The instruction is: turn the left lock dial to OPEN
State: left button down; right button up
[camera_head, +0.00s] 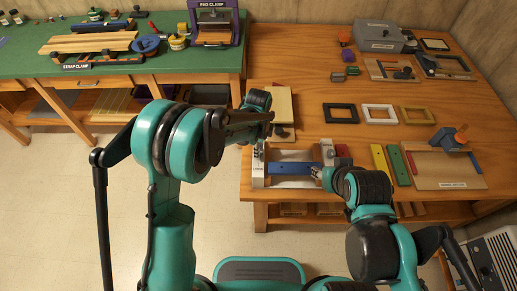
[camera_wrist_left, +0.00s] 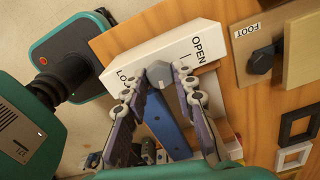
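The left lock dial (camera_wrist_left: 159,74) is a grey faceted knob on a white block (camera_wrist_left: 128,62) lettered OPEN on one side and a partly hidden LO... on the other. The dial's setting is hard to read. My left gripper (camera_wrist_left: 160,76) has a fingertip on each side of the dial, with a small gap at least on the left. In the head view the left gripper (camera_head: 260,147) points down at the left white block (camera_head: 257,178). A blue bar (camera_head: 291,168) runs to the right block (camera_head: 328,152). My right gripper (camera_head: 320,173) is beside that block; its fingers are too small to read.
A board marked FOOT (camera_wrist_left: 245,45) is close by the lock in the wrist view. Frames (camera_head: 379,114), coloured strips (camera_head: 398,165) and a grey box (camera_head: 382,38) lie on the wooden table (camera_head: 300,60). A green bench (camera_head: 30,62) stands at the left.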

pick_arm(q)
jog(key=shift+n, duration=0.3)
jog(key=n, duration=0.4)
jog(key=shift+b, duration=0.3)
jog(key=n, duration=0.5)
jog(key=shift+n, duration=0.4)
jog(key=n, duration=0.5)
jog(key=shift+n+b, duration=0.3)
jog(key=shift+b, duration=0.05)
jog(key=n, duration=0.4)
jog(key=shift+n, duration=0.3)
jog(key=c, duration=1.2)
grip_release()
